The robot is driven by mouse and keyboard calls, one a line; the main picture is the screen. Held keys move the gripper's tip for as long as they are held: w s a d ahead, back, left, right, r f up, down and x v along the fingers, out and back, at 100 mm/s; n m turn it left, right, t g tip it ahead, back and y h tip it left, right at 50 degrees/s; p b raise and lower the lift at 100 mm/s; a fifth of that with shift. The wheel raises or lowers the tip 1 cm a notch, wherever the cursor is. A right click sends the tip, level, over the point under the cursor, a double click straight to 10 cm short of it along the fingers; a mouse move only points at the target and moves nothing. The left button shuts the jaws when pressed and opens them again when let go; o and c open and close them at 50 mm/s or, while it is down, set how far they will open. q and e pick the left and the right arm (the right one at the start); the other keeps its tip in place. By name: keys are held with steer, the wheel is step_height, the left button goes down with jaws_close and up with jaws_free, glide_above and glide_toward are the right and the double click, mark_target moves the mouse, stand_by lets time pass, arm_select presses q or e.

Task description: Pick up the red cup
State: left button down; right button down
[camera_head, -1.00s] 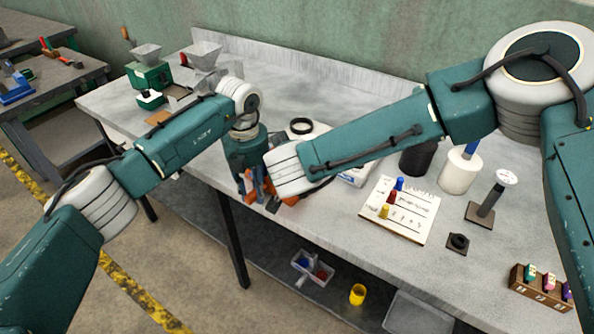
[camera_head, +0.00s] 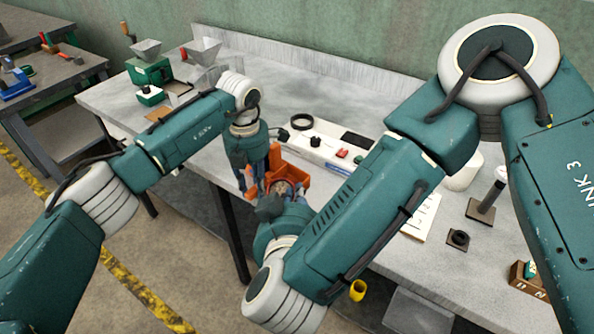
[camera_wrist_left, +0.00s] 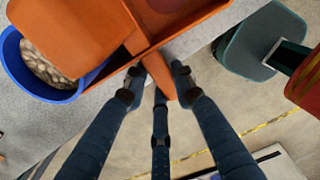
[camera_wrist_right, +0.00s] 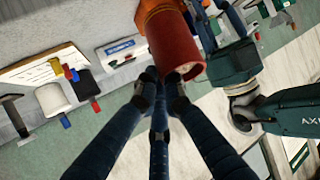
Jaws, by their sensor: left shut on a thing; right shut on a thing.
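The red cup (camera_wrist_right: 172,48) fills the top middle of the right wrist view, tilted, with its open end facing down and right. My right gripper (camera_wrist_right: 162,80) is shut on it; in the head view this gripper (camera_head: 285,198) is beside the orange container, its fingers partly hidden. My left gripper (camera_wrist_left: 159,76) is shut on the handle of the orange container (camera_wrist_left: 205,22). The container also shows in the head view (camera_head: 296,180), by the bench's front edge. How full the red cup is cannot be told.
A blue-rimmed vessel with pale grain (camera_wrist_left: 50,68) is beside the orange container in the left wrist view.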

steer(key=s+r+g, duration=0.2)
steer(key=s+g, duration=0.2)
steer(key=s, duration=0.7)
steer(key=shift+s+a, duration=0.1)
arm_select(q)
steer(key=c, duration=1.3)
jaws_free()
steer(key=shift+c, duration=0.2)
arm_select(e)
steer(key=shift+r, duration=0.1)
arm_select(q)
step_height(320, 180, up, 12)
